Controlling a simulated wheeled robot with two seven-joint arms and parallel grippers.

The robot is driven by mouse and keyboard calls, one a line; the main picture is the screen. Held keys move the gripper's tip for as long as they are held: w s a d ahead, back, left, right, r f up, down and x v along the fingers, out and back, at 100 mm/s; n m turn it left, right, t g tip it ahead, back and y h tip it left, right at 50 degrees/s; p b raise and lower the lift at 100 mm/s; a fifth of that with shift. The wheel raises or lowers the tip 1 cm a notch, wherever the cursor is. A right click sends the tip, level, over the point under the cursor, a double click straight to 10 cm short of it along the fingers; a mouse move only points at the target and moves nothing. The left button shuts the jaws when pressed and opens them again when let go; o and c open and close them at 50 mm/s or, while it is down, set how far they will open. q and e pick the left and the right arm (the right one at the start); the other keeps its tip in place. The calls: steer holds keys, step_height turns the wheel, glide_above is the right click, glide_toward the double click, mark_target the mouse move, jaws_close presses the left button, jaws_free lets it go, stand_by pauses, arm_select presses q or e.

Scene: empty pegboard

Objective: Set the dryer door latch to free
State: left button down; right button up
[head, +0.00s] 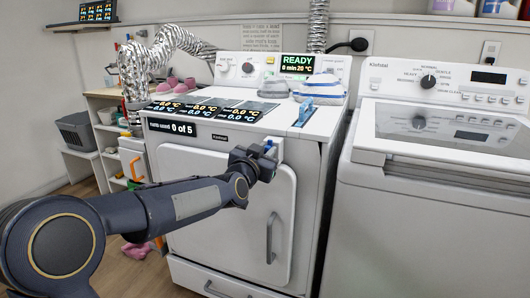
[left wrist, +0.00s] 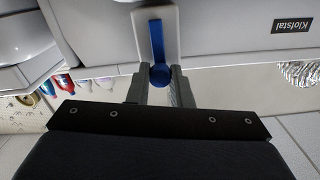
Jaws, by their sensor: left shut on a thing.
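The dryer (head: 225,205) stands in the middle of the head view with its white door shut. The door latch is a white plate (head: 279,150) at the door's top right corner. In the left wrist view its blue lever (left wrist: 157,40) lies along the plate (left wrist: 172,45) and ends in a round blue knob (left wrist: 160,75). My left gripper (head: 265,155) is at the latch. In the left wrist view its two fingers (left wrist: 161,88) are shut on the blue knob, one on each side. In the head view the gripper hides most of the lever.
A washer (head: 430,220) stands close on the right. The dryer door's handle (head: 271,238) is below the latch. Striped cloths (head: 318,90) and a blue-handled part (head: 305,112) are on the dryer top. A shelf unit (head: 105,130) stands at the left.

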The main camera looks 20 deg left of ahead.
arm_select(q)
steer(key=c, duration=1.3)
jaws_free()
steer(key=shift+r, duration=0.2)
steer(key=shift+s, duration=0.1)
steer(key=s, duration=0.7)
steer(key=shift+s+d+p, duration=0.2)
steer(key=shift+s+p, duration=0.1)
steer(key=shift+p, duration=0.1)
steer(key=s+d+f+n+g+h, duration=0.1)
steer(key=s+d+f+g+h, duration=0.2)
steer(key=s+f, duration=0.55)
steer(key=s+d+f+n+g, duration=0.1)
steer(key=s+d+f+g, duration=0.3)
steer(key=s, duration=0.8)
steer(key=s+d+f+n+g+h, duration=0.1)
steer(key=s+d+f+g+h, duration=0.15)
steer(key=s+f+g, duration=0.6)
step_height(320, 180, up, 30)
steer(key=s+t+p, duration=0.2)
steer(key=t+p, duration=0.1)
steer(key=p, duration=2.5)
steer(key=shift+r+y+p, duration=0.15)
steer(key=shift+y+p, duration=0.2)
